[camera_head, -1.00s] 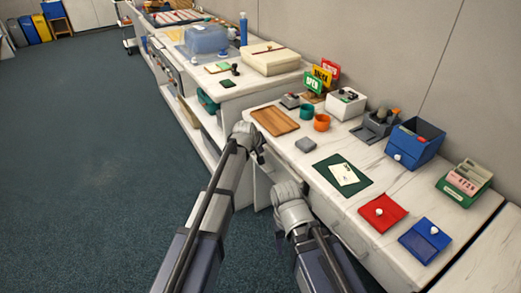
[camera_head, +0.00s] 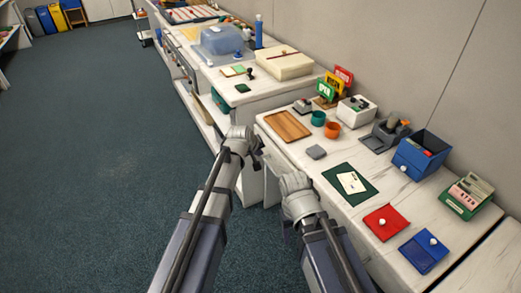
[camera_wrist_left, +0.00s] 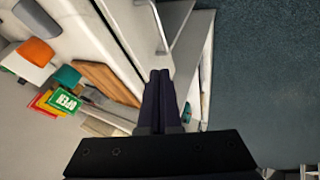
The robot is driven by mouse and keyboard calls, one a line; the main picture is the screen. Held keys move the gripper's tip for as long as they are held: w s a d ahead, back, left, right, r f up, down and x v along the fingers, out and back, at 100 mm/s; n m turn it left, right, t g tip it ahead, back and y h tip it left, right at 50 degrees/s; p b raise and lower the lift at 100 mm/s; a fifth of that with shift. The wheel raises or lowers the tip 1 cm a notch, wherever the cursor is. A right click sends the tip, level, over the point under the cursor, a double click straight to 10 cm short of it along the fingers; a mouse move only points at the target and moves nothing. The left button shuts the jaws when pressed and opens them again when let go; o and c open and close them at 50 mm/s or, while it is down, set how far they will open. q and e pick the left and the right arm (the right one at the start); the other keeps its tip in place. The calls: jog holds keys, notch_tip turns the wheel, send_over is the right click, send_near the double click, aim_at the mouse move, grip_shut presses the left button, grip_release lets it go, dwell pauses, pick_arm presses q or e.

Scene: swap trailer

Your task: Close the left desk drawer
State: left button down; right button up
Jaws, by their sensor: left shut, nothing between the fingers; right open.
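The white desk (camera_head: 330,180) has its left drawer region mostly behind my two arms in the head view. A pale panel (camera_head: 272,188) shows between the arms, below the desk's left front edge. In the left wrist view a white front with a metal bar handle (camera_wrist_left: 160,30) lies beyond the fingertips. How far the drawer stands out is hard to tell. My left gripper (camera_head: 258,160) is shut and empty, near the desk's left front corner; its dark fingers (camera_wrist_left: 159,78) are together in the wrist view. My right gripper (camera_head: 288,228) is open, by the desk front, its fingers largely hidden.
A second counter (camera_head: 235,95) continues beyond. Open carpet (camera_head: 110,150) lies to the left.

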pick_arm(q)
jog(key=n+h+b, duration=0.9)
jog(key=n+b, duration=0.5)
jog(key=b, duration=0.7)
send_near(287, 166)
jog(key=s+a+f, duration=0.3)
jog(key=a+f, duration=0.1)
jog(key=f, duration=0.2)
jog(key=n+t+h+b, duration=0.1)
jog(key=b, duration=0.1)
jog(key=s+a+r+n+t+h+b, duration=0.1)
jog(key=n+b, duration=0.1)
jog(key=a+r+n+t+h+b, duration=0.1)
jog(key=n+b, duration=0.1)
jog(key=shift+s+a+h+b, duration=0.25)
jog(key=shift+s+h+b, duration=0.05)
jog(key=shift+h, duration=0.1)
jog(key=x, duration=1.4)
jog(key=shift+f, duration=0.1)
